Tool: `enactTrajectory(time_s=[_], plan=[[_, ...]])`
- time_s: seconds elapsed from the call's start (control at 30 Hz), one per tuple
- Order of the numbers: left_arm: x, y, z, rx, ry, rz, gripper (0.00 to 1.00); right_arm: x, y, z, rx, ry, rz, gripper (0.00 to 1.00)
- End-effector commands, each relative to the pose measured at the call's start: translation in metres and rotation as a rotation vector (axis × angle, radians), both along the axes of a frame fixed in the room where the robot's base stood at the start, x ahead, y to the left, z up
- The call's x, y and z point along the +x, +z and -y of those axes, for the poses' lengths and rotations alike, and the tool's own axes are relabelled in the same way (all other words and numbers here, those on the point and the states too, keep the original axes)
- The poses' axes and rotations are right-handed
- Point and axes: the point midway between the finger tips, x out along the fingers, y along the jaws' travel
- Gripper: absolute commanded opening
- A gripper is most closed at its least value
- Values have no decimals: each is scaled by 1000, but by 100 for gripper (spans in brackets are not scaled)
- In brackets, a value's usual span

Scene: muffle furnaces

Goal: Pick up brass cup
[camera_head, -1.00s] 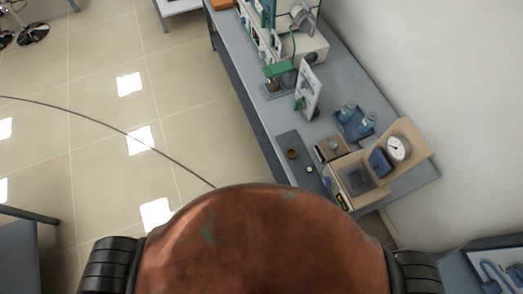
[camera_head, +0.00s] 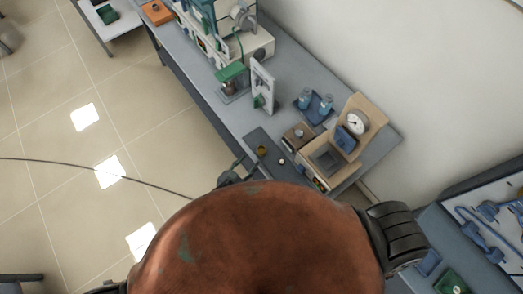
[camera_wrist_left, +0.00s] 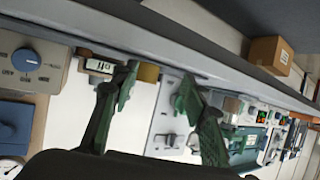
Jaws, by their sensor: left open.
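The small brass cup (camera_head: 262,150) stands on a dark strip (camera_head: 265,158) near the front edge of the grey bench. In the left wrist view a brass-coloured cylinder (camera_wrist_left: 148,73), which looks like the cup, shows beyond and between the fingertips. My left gripper (camera_head: 240,167) shows small and dark just below and left of the cup in the head view, partly hidden by my body. In the left wrist view its green fingers (camera_wrist_left: 156,88) are spread apart, with nothing held. My right gripper is not seen.
Right of the cup are a small white round item (camera_head: 281,161), a brown box (camera_head: 298,134) and a wooden unit with a dial (camera_head: 354,122). Blue-capped bottles (camera_head: 305,98) and a white framed panel (camera_head: 262,84) stand behind. Open floor (camera_head: 80,180) lies left.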

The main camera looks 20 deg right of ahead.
Motion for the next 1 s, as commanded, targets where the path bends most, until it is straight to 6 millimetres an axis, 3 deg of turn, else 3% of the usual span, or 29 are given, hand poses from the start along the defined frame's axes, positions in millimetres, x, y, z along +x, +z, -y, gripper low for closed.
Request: enactTrajectory(time_s=[0.07, 0.17, 0.7, 1.0], plan=[[-2, 17, 12, -19, -21, 19, 41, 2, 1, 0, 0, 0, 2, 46], [0, 22, 23, -30, -33, 27, 41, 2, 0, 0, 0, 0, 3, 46], [44, -2, 65, -29, -31, 26, 41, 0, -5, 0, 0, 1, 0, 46], [47, -4, 68, -29, -30, 26, 41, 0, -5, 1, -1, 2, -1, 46]])
